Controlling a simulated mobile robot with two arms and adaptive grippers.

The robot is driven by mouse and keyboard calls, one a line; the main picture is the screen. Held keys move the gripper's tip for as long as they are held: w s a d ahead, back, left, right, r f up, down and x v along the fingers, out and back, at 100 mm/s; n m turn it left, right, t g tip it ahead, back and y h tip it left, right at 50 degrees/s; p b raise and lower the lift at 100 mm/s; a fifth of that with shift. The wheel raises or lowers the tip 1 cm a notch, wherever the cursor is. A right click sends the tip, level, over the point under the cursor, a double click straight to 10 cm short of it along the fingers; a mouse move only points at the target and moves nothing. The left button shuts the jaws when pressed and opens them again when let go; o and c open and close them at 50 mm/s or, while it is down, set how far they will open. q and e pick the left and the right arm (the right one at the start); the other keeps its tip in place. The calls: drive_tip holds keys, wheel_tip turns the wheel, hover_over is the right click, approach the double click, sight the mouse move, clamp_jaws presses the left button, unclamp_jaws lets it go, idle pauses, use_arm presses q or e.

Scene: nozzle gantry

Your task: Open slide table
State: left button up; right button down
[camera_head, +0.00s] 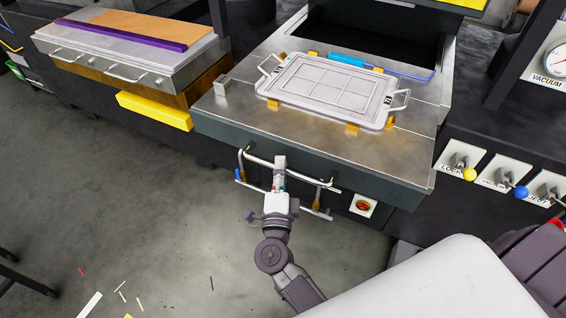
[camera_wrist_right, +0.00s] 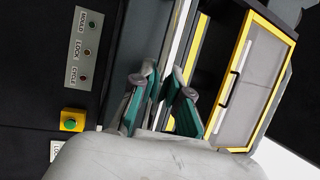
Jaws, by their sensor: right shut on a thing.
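The slide table (camera_head: 217,113) is a steel plate with a dark front face, in the middle of the head view. It projects forward from a dark opening (camera_head: 375,40). A pale grey tray (camera_head: 330,88) with two end handles lies on it between orange blocks. A metal bar handle (camera_head: 312,178) runs along the table's front. My right gripper (camera_head: 280,166) is shut on this bar, near its middle. In the right wrist view, the gripper's green-padded fingers (camera_wrist_right: 163,98) close around the pale bar (camera_wrist_right: 181,40). My left gripper is not in view.
Blue (camera_head: 521,192) and yellow (camera_head: 469,174) knobs sit on panels at the right, below a gauge (camera_head: 556,60). A steel drawer (camera_head: 130,68) with a purple strip stands at the left. The floor (camera_head: 110,210) before the table is open, with small scraps.

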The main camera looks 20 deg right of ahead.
drive_tip(key=c, duration=1.1)
unclamp_jaws()
drive_tip(key=shift+c, duration=0.2)
drive_tip(key=v, duration=1.2)
drive_tip(key=shift+f, duration=0.1)
